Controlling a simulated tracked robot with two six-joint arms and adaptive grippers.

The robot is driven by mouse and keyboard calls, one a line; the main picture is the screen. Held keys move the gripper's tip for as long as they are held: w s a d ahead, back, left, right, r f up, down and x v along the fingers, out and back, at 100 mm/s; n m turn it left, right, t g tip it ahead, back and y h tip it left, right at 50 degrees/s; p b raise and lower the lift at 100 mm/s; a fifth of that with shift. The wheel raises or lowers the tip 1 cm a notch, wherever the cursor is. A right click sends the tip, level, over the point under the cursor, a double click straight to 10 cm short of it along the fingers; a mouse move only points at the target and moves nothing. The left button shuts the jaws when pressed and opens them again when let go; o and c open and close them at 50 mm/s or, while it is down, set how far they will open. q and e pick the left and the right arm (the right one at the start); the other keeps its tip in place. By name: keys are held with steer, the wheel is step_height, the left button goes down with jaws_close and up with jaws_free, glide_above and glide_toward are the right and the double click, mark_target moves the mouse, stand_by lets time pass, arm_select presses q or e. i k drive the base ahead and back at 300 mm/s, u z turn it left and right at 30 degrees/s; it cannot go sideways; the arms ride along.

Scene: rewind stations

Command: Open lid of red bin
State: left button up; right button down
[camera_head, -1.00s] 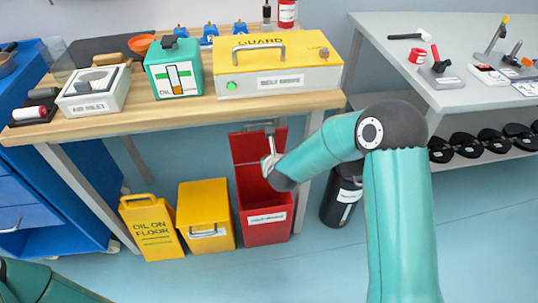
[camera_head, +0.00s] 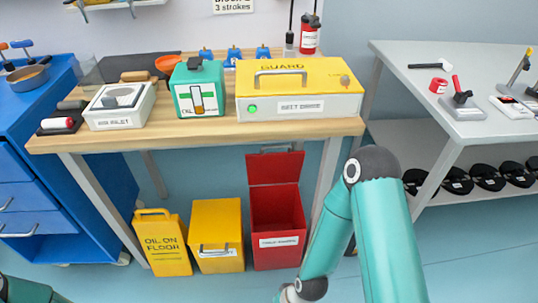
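The red bin (camera_head: 277,218) stands on the floor under the wooden bench, with a white label on its front. Its red lid (camera_head: 274,168) is raised at the back, nearly upright, and the dark red inside shows. No gripper touches the lid. My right arm reaches down in front and to the right of the bin. My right gripper (camera_head: 288,293) is low at the bottom edge, apart from the bin and mostly cut off, so its fingers cannot be read. Only a piece of my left arm shows in the bottom left corner; its gripper is out of view.
A yellow bin (camera_head: 217,228) and a yellow oil-on-floor sign (camera_head: 163,243) stand left of the red bin. The wooden bench (camera_head: 200,133) overhangs them, carrying a yellow guard box (camera_head: 299,96). A grey table (camera_head: 450,125) stands at right. Floor in front is clear.

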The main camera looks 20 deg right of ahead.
mark_target(263, 167)
steer(key=u, duration=1.15)
steer(key=k, duration=1.1)
steer(key=z, duration=0.7)
steer(key=i, duration=1)
